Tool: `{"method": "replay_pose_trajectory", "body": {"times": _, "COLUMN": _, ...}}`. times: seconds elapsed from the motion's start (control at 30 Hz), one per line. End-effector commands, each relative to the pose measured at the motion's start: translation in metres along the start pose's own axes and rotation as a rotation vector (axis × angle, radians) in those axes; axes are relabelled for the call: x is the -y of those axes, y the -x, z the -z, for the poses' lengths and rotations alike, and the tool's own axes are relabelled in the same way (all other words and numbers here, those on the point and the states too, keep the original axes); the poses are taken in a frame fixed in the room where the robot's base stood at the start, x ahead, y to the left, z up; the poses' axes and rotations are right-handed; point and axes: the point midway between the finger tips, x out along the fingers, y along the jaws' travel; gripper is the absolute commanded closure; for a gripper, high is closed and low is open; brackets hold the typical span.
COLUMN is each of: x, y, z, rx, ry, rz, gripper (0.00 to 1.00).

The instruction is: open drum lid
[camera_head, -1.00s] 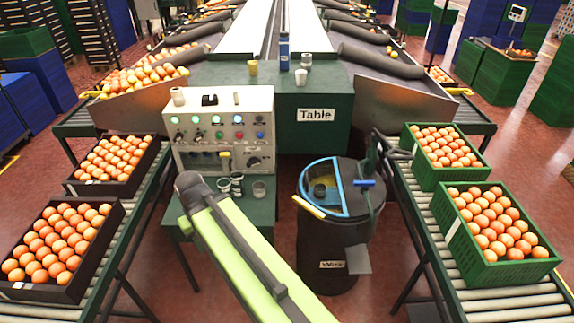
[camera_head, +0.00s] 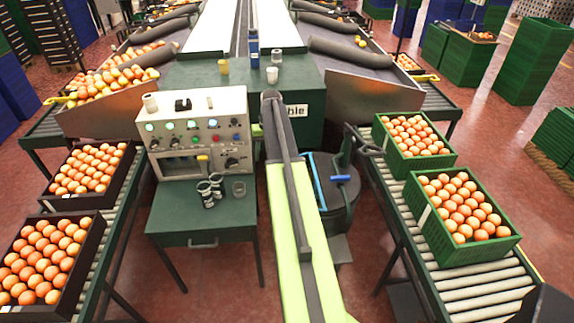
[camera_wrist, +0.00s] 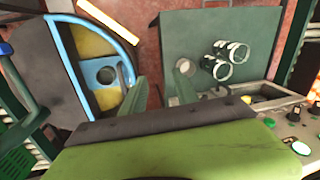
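The dark drum (camera_head: 334,212) stands on the floor right of centre, partly hidden behind my arm in the head view. Its round top has a blue handle (camera_head: 340,178) and a blue-edged section (camera_head: 319,178). The wrist view shows this blue-edged section (camera_wrist: 131,38) at the left, with yellow and blue surfaces and a dark round opening inside it.
A green side table (camera_head: 190,222) with a control box (camera_head: 195,105), dark-rimmed cups (camera_head: 208,188) and another small cup stands left of the drum. Roller conveyors with orange-filled crates flank both sides; a green crate (camera_head: 480,250) is at the right. Open floor lies in front of the drum.

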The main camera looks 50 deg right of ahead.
Motion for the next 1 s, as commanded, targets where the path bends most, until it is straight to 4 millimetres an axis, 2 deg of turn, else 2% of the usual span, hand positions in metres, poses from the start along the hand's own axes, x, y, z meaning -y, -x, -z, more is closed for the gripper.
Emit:
{"method": "replay_pose_trajectory", "body": {"times": 0.03, "x": -0.045, "y": 0.019, "z": 0.023, "rx": -0.009, "ry": -0.052, "rz": 0.013, "gripper": 0.64}}
{"method": "replay_pose_trajectory", "body": {"times": 0.1, "x": -0.088, "y": 0.03, "z": 0.034, "rx": -0.019, "ry": -0.097, "rz": 0.027, "gripper": 0.64}}
{"method": "replay_pose_trajectory", "body": {"times": 0.2, "x": -0.122, "y": 0.037, "z": 0.038, "rx": -0.026, "ry": -0.131, "rz": 0.037, "gripper": 0.64}}
{"method": "replay_pose_trajectory", "body": {"times": 0.23, "x": -0.127, "y": 0.038, "z": 0.038, "rx": -0.028, "ry": -0.135, "rz": 0.039, "gripper": 0.64}}
{"method": "replay_pose_trajectory", "body": {"times": 0.43, "x": -0.131, "y": 0.034, "z": 0.037, "rx": -0.029, "ry": -0.139, "rz": 0.04, "gripper": 0.64}}
{"method": "replay_pose_trajectory", "body": {"times": 0.57, "x": -0.131, "y": 0.022, "z": 0.037, "rx": -0.029, "ry": -0.139, "rz": 0.039, "gripper": 0.64}}
{"method": "replay_pose_trajectory", "body": {"times": 0.67, "x": -0.131, "y": 0.006, "z": 0.037, "rx": -0.029, "ry": -0.139, "rz": 0.039, "gripper": 0.64}}
{"method": "replay_pose_trajectory", "body": {"times": 1.0, "x": -0.129, "y": -0.066, "z": 0.039, "rx": -0.029, "ry": -0.14, "rz": 0.039, "gripper": 0.64}}
